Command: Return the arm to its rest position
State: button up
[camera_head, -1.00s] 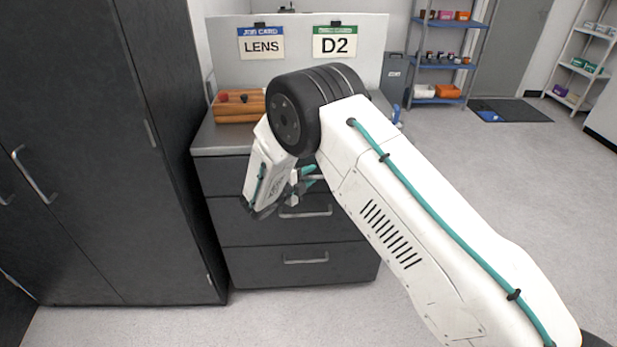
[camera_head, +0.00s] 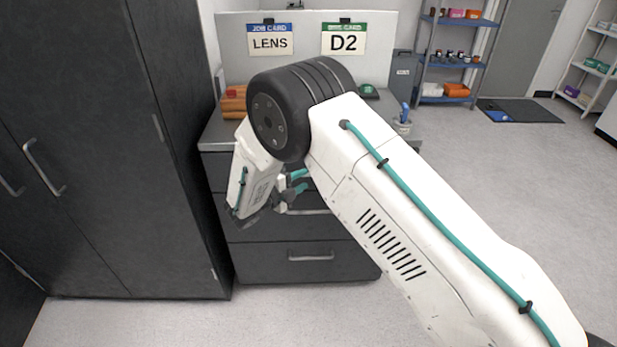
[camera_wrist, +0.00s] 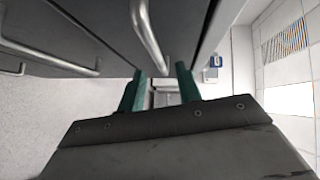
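My arm is white with a black joint, folded downward in front of the drawer cabinet (camera_head: 305,262). My gripper (camera_head: 297,187) hangs low before the upper drawers in the head view, partly hidden by my own wrist link. In the wrist view my gripper (camera_wrist: 160,74) shows two teal fingers spread apart with nothing held between them. Metal drawer handles (camera_wrist: 148,35) lie close beyond the fingers there. Whether the fingers touch the cabinet cannot be told.
A dark tall cabinet (camera_head: 100,150) stands close on the left. On the worktop are a wooden rack (camera_head: 233,103), a green item (camera_head: 369,91) and a blue-topped holder (camera_head: 403,122). Cards reading LENS (camera_head: 270,40) and D2 (camera_head: 343,39) hang behind. Open floor (camera_head: 500,190) lies right.

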jog(key=shift+s+a, duration=0.25)
dwell(0.3)
